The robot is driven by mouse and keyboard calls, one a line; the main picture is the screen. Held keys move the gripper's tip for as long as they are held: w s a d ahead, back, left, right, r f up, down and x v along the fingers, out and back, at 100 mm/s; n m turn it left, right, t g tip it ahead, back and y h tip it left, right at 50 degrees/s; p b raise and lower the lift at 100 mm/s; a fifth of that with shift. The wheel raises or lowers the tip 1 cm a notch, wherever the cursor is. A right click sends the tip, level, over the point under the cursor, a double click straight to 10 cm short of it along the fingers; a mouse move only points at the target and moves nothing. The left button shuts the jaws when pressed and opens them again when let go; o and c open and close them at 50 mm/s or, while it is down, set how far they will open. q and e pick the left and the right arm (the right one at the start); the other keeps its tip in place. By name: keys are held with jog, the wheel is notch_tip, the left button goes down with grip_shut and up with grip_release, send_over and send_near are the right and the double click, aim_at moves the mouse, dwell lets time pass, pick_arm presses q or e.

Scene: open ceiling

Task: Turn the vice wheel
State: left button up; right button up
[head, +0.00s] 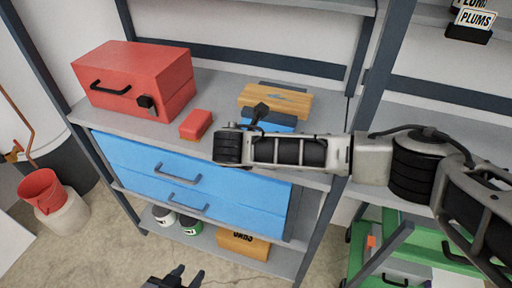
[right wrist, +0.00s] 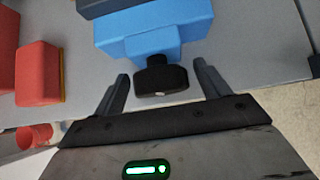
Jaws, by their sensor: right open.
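The vice (right wrist: 150,35) is blue. Its dark round wheel (right wrist: 158,79) faces me in the right wrist view. The open fingers of my right gripper (right wrist: 160,82) stand on either side of the wheel, with a gap on each side; nothing is gripped. In the head view the blue vice (head: 272,122) sits on the shelf top, partly hidden behind my right arm. My right fingers are not clear there. My left gripper (head: 187,272) is at the bottom edge of the head view, low in front of the shelf, with its fingers apart and empty.
Blue drawers (head: 140,160) are below. A green cart (head: 440,240) stands at the right. The floor in front is free.

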jog(key=c, duration=1)
jog(key=shift+o, duration=0.2)
jog(key=shift+s+d+f+m+y, duration=0.1)
jog(key=shift+m+y, duration=0.2)
jog(key=shift+y, duration=0.3)
jog(key=shift+m+t+y, duration=0.3)
jog(key=shift+t+y, duration=0.1)
jog(key=shift+y, duration=0.1)
jog(key=o, duration=1)
jog(key=shift+c, duration=0.2)
